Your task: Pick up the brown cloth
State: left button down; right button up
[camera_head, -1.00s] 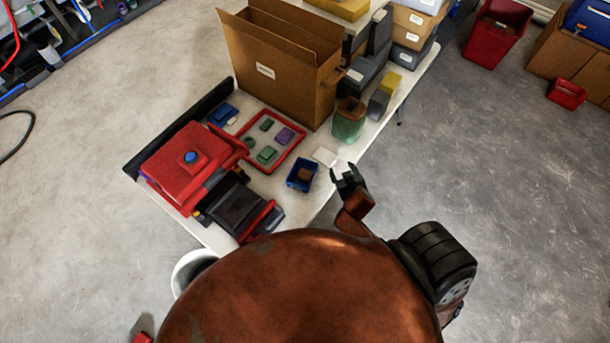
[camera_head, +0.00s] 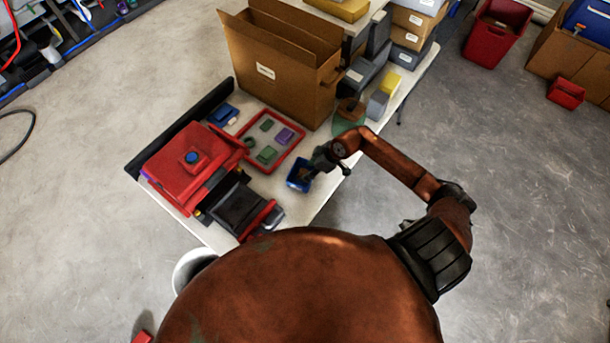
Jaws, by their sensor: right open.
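A small brown piece, which looks like the brown cloth (camera_head: 304,173), lies in a small blue bin (camera_head: 293,183) near the table's front edge. My right gripper (camera_head: 316,166) is open, with its dark fingers over the right side of the bin. It partly hides the bin and the brown piece. I cannot tell whether the fingers touch the cloth. My left gripper is not in view.
A red-rimmed tray (camera_head: 293,152) with several small coloured blocks lies behind the bin. A green container with a brown top (camera_head: 350,107) and a large cardboard box (camera_head: 265,92) stand farther back. A red machine (camera_head: 187,160) stands at the left.

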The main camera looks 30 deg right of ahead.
jog(key=shift+m+g+h, duration=0.3)
jog(key=shift+h, duration=0.1)
jog(key=w+f, duration=0.1)
jog(key=f, duration=0.4)
jog(key=w+f, duration=0.1)
jog(key=f, duration=0.1)
jog(key=shift+w+d+f, duration=0.2)
jog(key=shift+w+f, duration=0.1)
jog(key=shift+f, duration=0.05)
jog(key=shift+c, duration=0.7)
jog(key=c, duration=0.7)
jog(key=shift+r, duration=0.15)
notch_tip(320, 180, up, 10)
jog(key=shift+f, duration=0.1)
